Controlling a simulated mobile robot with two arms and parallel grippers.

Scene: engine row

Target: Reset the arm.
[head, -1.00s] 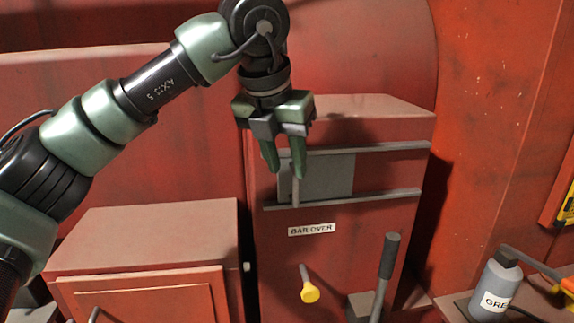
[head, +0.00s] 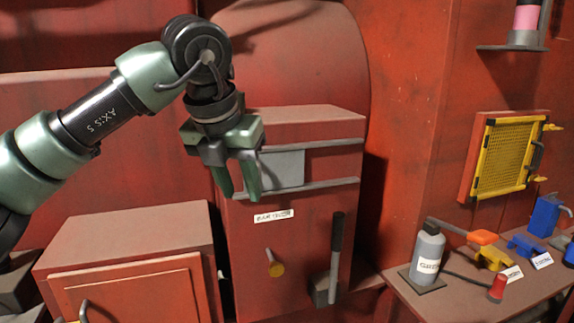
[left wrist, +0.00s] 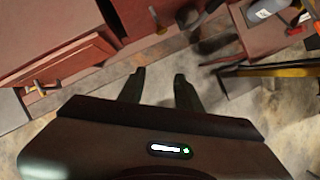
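My left arm comes in from the left in the head view. My left gripper (head: 238,192) points downward in front of the upper part of a red cabinet, near a grey sliding panel (head: 283,170) between two rails. Its green fingers are a little apart with nothing between them. In the left wrist view the two dark fingers (left wrist: 160,88) are spread apart, with bare floor between them. I cannot tell whether the fingers touch the panel. My right gripper is not in view.
A lower red cabinet (head: 130,240) stands at left. At right, a shelf holds a grey bottle (head: 427,252), an orange-handled tool and several coloured items. A yellow mesh panel (head: 503,155) hangs above.

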